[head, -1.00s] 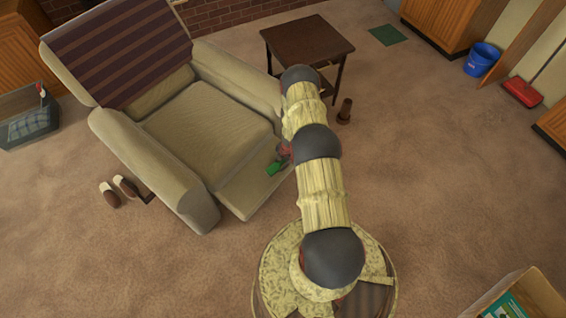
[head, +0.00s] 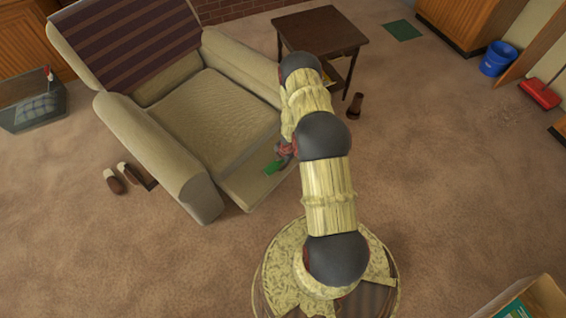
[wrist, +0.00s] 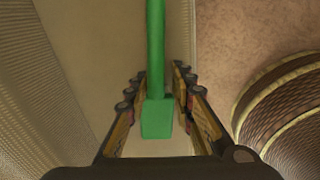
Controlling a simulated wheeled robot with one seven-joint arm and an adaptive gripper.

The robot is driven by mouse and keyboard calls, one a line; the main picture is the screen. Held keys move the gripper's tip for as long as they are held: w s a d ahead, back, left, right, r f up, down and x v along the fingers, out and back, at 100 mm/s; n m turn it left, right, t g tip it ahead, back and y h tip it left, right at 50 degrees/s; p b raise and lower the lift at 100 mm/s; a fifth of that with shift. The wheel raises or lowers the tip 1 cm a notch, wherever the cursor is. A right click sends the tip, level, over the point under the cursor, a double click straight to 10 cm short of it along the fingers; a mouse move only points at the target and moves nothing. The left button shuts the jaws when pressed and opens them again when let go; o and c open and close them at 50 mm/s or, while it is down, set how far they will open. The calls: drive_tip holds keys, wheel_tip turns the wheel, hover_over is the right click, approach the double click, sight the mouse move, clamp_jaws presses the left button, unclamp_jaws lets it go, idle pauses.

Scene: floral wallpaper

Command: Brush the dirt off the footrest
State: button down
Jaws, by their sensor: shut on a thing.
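The footrest (head: 250,188) is the pale panel sticking out from the front of the beige recliner (head: 215,110). My gripper (head: 281,160) is low over the footrest's upper right part, partly behind my arm. It is shut on a green brush (head: 272,168), which is at or just above the footrest surface. In the wrist view the green brush (wrist: 157,115) sits between the two fingers (wrist: 158,112), its long narrow part running away over the pale footrest (wrist: 105,55). Its bristles are hidden. I cannot make out dirt on the footrest.
A dark side table (head: 318,35) stands behind my arm, with a brown bottle-like object (head: 355,106) beside it. Slippers (head: 115,180) lie left of the recliner. A blue bucket (head: 498,60) and red dustpan (head: 540,94) are far right.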

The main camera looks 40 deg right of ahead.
sight(270, 173)
drive_tip(key=shift+a+b, duration=0.3)
drive_tip(key=shift+a, duration=0.2)
drive_tip(key=shift+s+a+f+b, duration=0.1)
drive_tip(key=shift+s+a+b, duration=0.05)
drive_tip(key=shift+a+b, duration=0.7)
drive_tip(key=shift+s+a, duration=0.1)
drive_tip(key=shift+a, duration=0.65)
drive_tip(key=shift+s+a, duration=0.15)
drive_tip(key=shift+a, duration=0.7)
drive_tip(key=shift+s+a, duration=0.1)
drive_tip(key=shift+a, duration=0.7)
drive_tip(key=shift+r, duration=0.2)
drive_tip(key=shift+s+d+r+p, duration=0.1)
drive_tip(key=shift+s+r+p, duration=0.1)
drive_tip(key=shift+r+p, duration=0.65)
drive_tip(key=shift+s+a+r+p, duration=0.1)
drive_tip(key=shift+s+r+p, duration=0.15)
drive_tip(key=shift+r+p, duration=0.55)
drive_tip(key=shift+s+d+r+p, duration=0.15)
drive_tip(key=shift+r+p, duration=0.3)
drive_tip(key=shift+r, duration=0.7)
drive_tip(key=shift+r, duration=0.1)
